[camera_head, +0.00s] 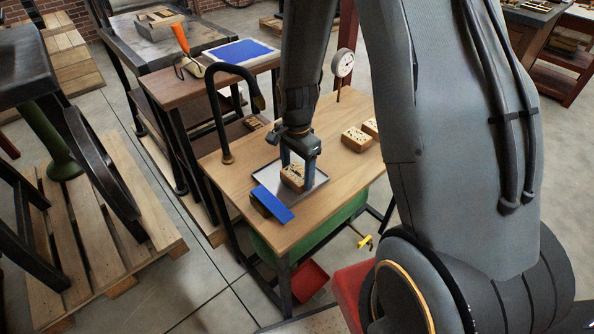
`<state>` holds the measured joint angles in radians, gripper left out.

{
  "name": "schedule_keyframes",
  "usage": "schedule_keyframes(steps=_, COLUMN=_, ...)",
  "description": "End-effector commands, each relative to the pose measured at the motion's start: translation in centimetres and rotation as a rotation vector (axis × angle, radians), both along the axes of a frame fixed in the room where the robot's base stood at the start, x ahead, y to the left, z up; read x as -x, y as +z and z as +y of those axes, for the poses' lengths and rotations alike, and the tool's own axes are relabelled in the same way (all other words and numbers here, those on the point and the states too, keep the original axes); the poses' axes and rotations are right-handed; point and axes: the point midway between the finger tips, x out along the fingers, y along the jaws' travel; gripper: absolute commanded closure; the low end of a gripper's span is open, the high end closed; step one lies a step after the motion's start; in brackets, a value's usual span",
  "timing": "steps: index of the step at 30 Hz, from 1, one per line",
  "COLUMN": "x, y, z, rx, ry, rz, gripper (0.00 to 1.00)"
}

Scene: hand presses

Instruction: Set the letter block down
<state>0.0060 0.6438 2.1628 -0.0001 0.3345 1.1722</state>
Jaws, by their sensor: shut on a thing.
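My gripper (298,172) points down over the wooden table and is shut on a small tan wooden letter block (293,178). The block is between the fingers, over a grey metal tray (318,178) on the table. I cannot tell whether the block touches the tray or is slightly above it. The gripper fingers hide part of the block's sides.
A blue flat piece (273,204) lies at the tray's front left. More wooden blocks (355,139) sit at the table's (225,168) back right. A black curved lamp (228,158) stands on the left and a round dial gauge (343,63) behind.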

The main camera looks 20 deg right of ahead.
Motion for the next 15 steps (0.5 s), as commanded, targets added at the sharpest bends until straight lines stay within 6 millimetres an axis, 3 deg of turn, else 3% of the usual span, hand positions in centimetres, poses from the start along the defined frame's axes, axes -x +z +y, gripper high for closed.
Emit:
schedule_keyframes(steps=2, x=0.01, y=-0.27, z=0.0, rx=0.0, ry=0.0, rz=0.001, gripper=0.59)
schedule_keyframes(steps=3, x=0.02, y=-0.28, z=0.0, rx=0.0, ry=0.0, rz=0.001, gripper=0.31)
schedule_keyframes(steps=6, x=0.02, y=-0.24, z=0.0, rx=0.0, ry=0.0, rz=0.001, gripper=0.15)
schedule_keyframes(steps=15, x=0.01, y=-0.12, z=0.0, rx=0.0, ry=0.0, rz=0.0, gripper=0.15)
